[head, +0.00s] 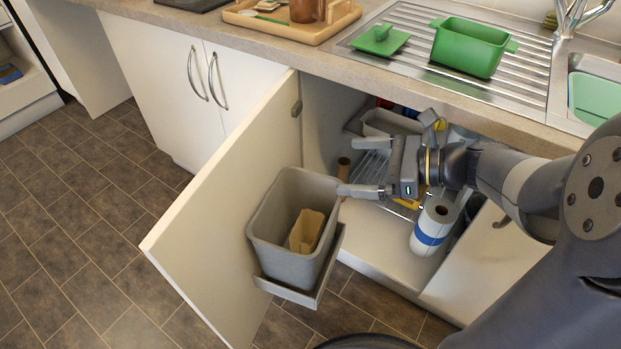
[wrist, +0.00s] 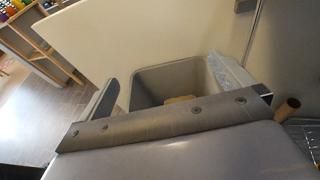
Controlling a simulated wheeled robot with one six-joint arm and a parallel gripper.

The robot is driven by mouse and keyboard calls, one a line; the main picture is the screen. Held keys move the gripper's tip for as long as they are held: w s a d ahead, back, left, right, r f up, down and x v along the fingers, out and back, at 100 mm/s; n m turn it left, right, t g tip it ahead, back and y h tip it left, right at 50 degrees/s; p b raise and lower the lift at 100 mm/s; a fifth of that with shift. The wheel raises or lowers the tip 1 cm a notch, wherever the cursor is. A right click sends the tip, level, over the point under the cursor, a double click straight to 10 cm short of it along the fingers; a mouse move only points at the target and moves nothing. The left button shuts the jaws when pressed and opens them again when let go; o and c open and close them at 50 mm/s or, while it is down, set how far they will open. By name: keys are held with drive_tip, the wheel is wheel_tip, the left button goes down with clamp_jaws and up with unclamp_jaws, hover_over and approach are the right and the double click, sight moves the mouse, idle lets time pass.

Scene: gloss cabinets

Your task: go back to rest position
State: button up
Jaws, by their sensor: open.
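My gripper (head: 360,168) is open and empty in the opening of the under-sink cabinet, its fingers pointing left. Its lower finger is close to the rim of the grey bin (head: 277,255); I cannot tell whether they touch. The bin is mounted on the inside of the open cabinet door (head: 215,215) and has a crumpled brown paper item (head: 306,231) in it. In the wrist view the two fingers (wrist: 168,85) stand apart, with the bin (wrist: 152,90) between and beyond them.
A paper towel roll (head: 434,227) stands in the cabinet below my arm, beside a wire rack (head: 372,172). The counter edge (head: 400,85) runs above my gripper. A green pot (head: 470,47) and its lid (head: 380,40) sit on the drainer. The floor at left is clear.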

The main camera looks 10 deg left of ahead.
drive_tip(key=w+a, duration=0.1)
drive_tip(key=a, duration=0.9)
drive_tip(key=shift+f, duration=0.15)
drive_tip(key=shift+w, duration=0.1)
idle(0.3)
